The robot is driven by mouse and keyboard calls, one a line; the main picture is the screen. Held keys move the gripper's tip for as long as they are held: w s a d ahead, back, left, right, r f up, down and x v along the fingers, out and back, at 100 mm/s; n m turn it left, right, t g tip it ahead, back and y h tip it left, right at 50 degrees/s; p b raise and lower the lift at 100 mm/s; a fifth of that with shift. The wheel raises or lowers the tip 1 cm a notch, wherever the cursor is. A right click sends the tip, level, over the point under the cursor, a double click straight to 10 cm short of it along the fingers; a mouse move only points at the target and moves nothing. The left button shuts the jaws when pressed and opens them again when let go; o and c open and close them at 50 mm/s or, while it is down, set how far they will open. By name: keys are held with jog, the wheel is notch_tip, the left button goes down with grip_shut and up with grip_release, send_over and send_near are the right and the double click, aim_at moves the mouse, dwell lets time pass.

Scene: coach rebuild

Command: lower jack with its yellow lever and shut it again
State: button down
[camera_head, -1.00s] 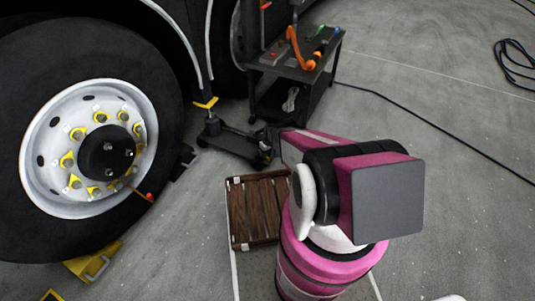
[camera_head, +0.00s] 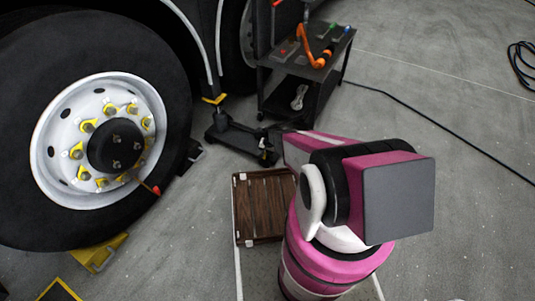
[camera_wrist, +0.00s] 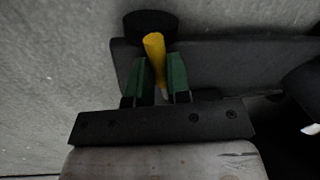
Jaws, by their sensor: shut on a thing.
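The jack (camera_head: 233,136) is a low black floor jack beside the coach, with a yellow saddle (camera_head: 215,99) at its upright end near the coach's side. In the wrist view its dark body (camera_wrist: 215,62) runs across behind my gripper. The yellow lever (camera_wrist: 154,47) stands between the green fingers of my gripper (camera_wrist: 160,80), which are shut on it. In the head view my pink and black arm reaches toward the jack's near end, and the fingertips and lever are hidden there.
A large coach wheel (camera_head: 113,145) stands at left with a yellow chock (camera_head: 97,254) at its foot. A black tool cart (camera_head: 300,80) stands behind the jack. A brown slatted crate (camera_head: 262,207) lies on the floor before it. A cable (camera_head: 430,130) crosses open floor at right.

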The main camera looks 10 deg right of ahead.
jog(key=shift+w+a+m, duration=0.1)
jog(key=shift+a+m, duration=0.15)
jog(key=shift+m, duration=0.25)
jog(key=c, duration=1.1)
grip_release()
jog(key=r, duration=0.3)
jog(key=d+r, duration=0.1)
jog(key=r, duration=0.3)
jog(key=s+d+r, duration=0.1)
jog(key=r, duration=0.2)
jog(key=shift+r, duration=0.3)
jog(key=s+d+r+n, duration=0.1)
jog(key=s+r, duration=0.5)
jog(key=r, duration=0.5)
jog(key=s+d+r+n+h, duration=0.1)
jog(key=s+d+r+n, duration=0.1)
jog(key=s+r, duration=0.4)
jog(key=s+d+r+n+h, duration=0.1)
jog(key=s+r, duration=0.5)
jog(key=r, duration=0.9)
jog(key=shift+s+d+r+n+g, duration=0.35)
jog(key=shift+d+n+g, duration=0.1)
jog(key=shift+n, duration=0.15)
